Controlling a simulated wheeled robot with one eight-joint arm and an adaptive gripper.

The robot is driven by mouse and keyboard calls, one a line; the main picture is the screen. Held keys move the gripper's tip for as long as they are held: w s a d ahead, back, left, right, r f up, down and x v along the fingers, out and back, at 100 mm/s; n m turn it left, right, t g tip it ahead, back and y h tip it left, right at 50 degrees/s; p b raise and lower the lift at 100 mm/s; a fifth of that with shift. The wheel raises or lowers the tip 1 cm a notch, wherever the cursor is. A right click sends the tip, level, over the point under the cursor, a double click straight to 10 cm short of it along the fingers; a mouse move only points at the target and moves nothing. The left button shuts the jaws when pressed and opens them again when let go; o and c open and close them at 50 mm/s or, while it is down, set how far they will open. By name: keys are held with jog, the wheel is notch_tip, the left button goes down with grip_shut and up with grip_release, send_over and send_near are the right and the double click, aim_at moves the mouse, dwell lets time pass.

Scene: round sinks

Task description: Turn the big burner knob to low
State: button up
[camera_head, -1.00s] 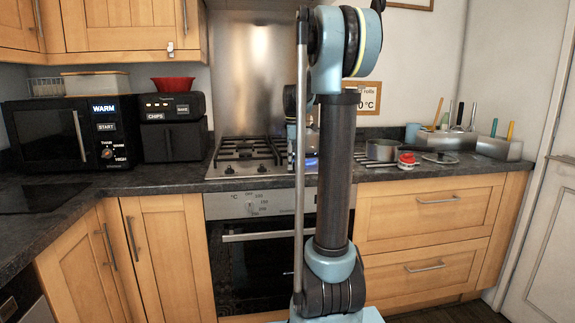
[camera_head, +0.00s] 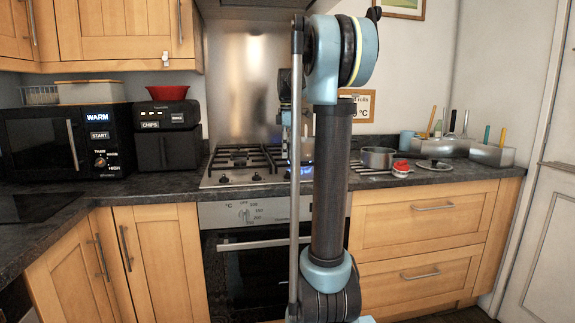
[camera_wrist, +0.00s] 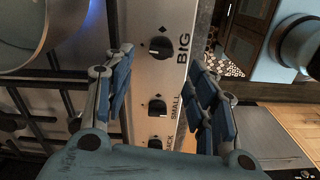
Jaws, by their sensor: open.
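The big burner knob (camera_wrist: 161,47) is a small black round knob on the pale metal panel in the wrist view. The word BIG and a diamond mark are printed by it. My gripper (camera_wrist: 162,62) is open, its blue-padded fingers on either side of the knob column. The big knob appears between the fingertips, and I see no clear contact. A second black knob labelled SMALL (camera_wrist: 157,107) is lower in the wrist view, with a third partly labelled knob (camera_wrist: 155,143) below it. In the head view my own arm hides much of the gripper and part of the hob (camera_head: 222,178).
Black pan supports and burners (camera_wrist: 55,105) lie left of the panel in the wrist view. In the head view a pot (camera_head: 377,158) and a red item (camera_head: 401,167) stand right of the hob. An air fryer (camera_head: 166,146) stands to its left.

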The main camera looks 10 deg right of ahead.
jog(key=shift+r, duration=1.85)
jog(key=shift+c, duration=0.6)
